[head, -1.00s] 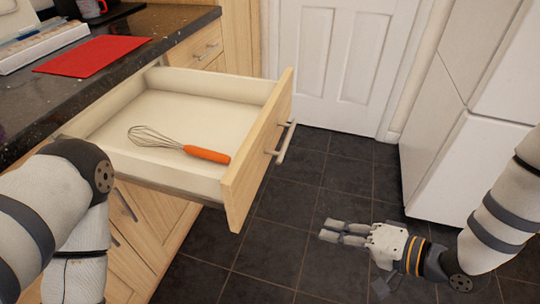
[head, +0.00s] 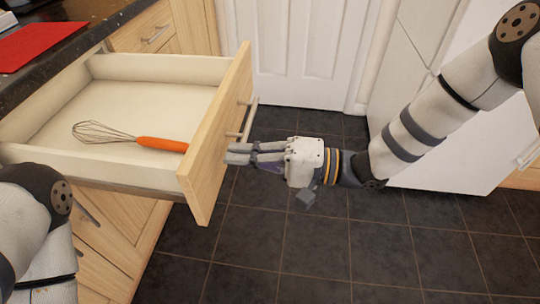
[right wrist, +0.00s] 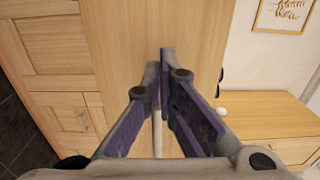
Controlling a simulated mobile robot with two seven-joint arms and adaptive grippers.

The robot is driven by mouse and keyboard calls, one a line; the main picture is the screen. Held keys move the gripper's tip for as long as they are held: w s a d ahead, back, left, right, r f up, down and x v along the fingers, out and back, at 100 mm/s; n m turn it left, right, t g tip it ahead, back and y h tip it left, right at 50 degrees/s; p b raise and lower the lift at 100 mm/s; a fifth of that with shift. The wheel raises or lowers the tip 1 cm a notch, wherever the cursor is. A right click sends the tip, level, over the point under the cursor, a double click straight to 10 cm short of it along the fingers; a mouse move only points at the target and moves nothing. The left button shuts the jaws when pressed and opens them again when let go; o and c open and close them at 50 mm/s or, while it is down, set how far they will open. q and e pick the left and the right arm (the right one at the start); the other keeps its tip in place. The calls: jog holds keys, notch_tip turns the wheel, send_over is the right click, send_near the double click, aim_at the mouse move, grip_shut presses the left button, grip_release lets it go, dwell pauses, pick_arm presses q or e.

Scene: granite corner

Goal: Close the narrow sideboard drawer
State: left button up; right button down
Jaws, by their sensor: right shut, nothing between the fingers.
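The sideboard drawer (head: 212,140) is pulled far out, its pale wooden front facing right in the head view. A metal bar handle (head: 249,118) is on that front. A whisk with an orange handle (head: 162,144) lies inside the drawer. My right gripper (head: 232,153) is shut and empty, its fingertips at the outer face of the drawer front, just below the handle; I cannot tell whether they touch. In the right wrist view, the shut fingers (right wrist: 162,65) point at the wooden front (right wrist: 125,30). My left arm shows at lower left, but its gripper is out of view.
A dark granite counter (head: 60,45) with a red mat (head: 35,42) is above the drawer at left. Cabinet doors (head: 105,225) are below. A white door (head: 310,50) and a white fridge (head: 410,60) stand behind. The dark tiled floor (head: 330,245) is clear.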

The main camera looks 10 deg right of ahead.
jog(key=shift+w+a, duration=0.2)
jog(key=shift+a, duration=0.4)
jog(key=shift+a, duration=0.1)
